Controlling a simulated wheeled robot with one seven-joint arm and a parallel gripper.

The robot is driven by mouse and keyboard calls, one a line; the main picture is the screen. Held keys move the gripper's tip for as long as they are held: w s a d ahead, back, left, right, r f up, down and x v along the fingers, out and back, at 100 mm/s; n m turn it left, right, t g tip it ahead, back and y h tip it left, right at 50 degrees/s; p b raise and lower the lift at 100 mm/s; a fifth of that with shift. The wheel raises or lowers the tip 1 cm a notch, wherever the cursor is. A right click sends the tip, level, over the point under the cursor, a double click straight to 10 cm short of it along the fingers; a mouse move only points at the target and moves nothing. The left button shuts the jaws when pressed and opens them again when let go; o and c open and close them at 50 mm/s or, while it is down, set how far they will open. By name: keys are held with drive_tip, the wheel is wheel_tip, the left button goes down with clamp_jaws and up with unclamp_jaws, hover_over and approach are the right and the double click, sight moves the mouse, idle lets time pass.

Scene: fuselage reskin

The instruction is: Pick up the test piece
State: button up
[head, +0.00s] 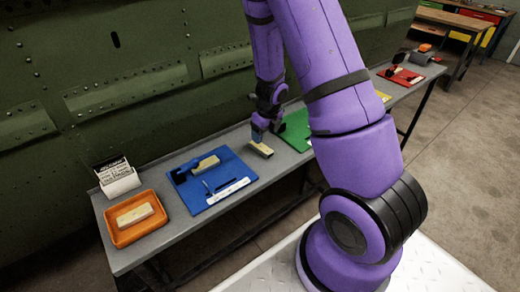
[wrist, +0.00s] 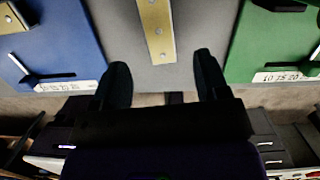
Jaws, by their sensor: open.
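A pale yellow strip-shaped piece (head: 260,149), which looks like the test piece, lies on the bare grey bench between the blue and green mats. The strip's near end is ahead of the gap between the fingertips. In the head view my gripper (head: 259,134) is just above and behind the strip; whether they touch is unclear.
The blue mat (head: 240,167) holds another pale block (head: 206,165) and tools. An orange tray (head: 121,237) holds a similar block (head: 134,215), beside a white box (head: 118,178). The green mat (head: 297,128) is right of the strip. A riveted green fuselage wall (head: 60,60) stands behind the bench.

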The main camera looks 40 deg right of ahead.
sight(261, 146)
drive_tip(key=shift+w+a+f, duration=0.1)
drive_tip(key=shift+w+f, duration=0.15)
drive_tip(key=shift+f, duration=0.85)
drive_tip(key=shift+w+f, duration=0.3)
drive_tip(key=shift+f, duration=0.8)
drive_tip(key=shift+w+a+f, duration=0.1)
drive_tip(key=shift+w+f, duration=0.15)
drive_tip(key=shift+f, duration=0.85)
drive_tip(key=c, duration=1)
drive_tip(key=shift+r, duration=0.1)
